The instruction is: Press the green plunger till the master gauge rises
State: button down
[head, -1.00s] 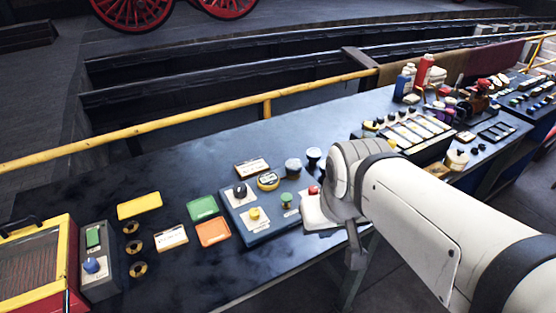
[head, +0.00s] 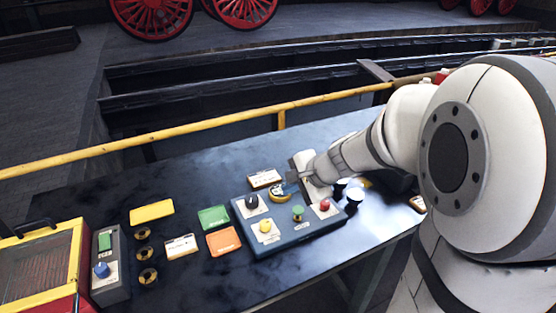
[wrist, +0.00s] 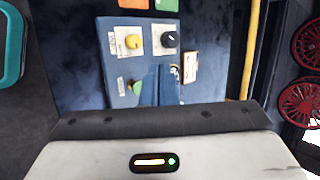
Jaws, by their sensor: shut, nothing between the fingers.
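The green plunger (head: 298,212) stands upright on the blue control panel (head: 290,240), between a yellow button (head: 266,226) and a red button (head: 324,205). In the wrist view the green plunger (wrist: 137,88) is partly hidden beside my fingers. My gripper (head: 291,178) is shut and empty. It is above the panel's back edge, behind the plunger and apart from it. A round yellow-rimmed dial (head: 279,191), perhaps the master gauge, is partly covered by my fingers. Its reading is too small to tell.
A black knob (head: 251,201) sits on the panel's left. A label card (head: 264,179) lies behind it. Green (head: 213,217) and orange (head: 222,240) plates lie to the left. A yellow rail (head: 220,121) runs behind the bench.

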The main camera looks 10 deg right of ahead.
jog(key=w+d+f+m+t+h, duration=0.1)
jog(key=w+d+f+m+t, duration=0.1)
jog(key=w+d+f+m, duration=0.3)
jog(key=w+f+m, duration=0.1)
jog(key=w+m, duration=0.2)
jog(key=shift+w+d, duration=0.2)
jog(key=shift+w, duration=0.2)
jog(key=b, duration=0.7)
send_over(301, 211)
notch_tip(301, 211, down, 8)
jog(key=shift+r, duration=0.1)
jog(key=shift+f+b, duration=0.4)
jog(key=shift+f, duration=0.05)
dwell(0.9)
jog(key=shift+f+b, duration=0.4)
jog(key=shift+b, duration=0.2)
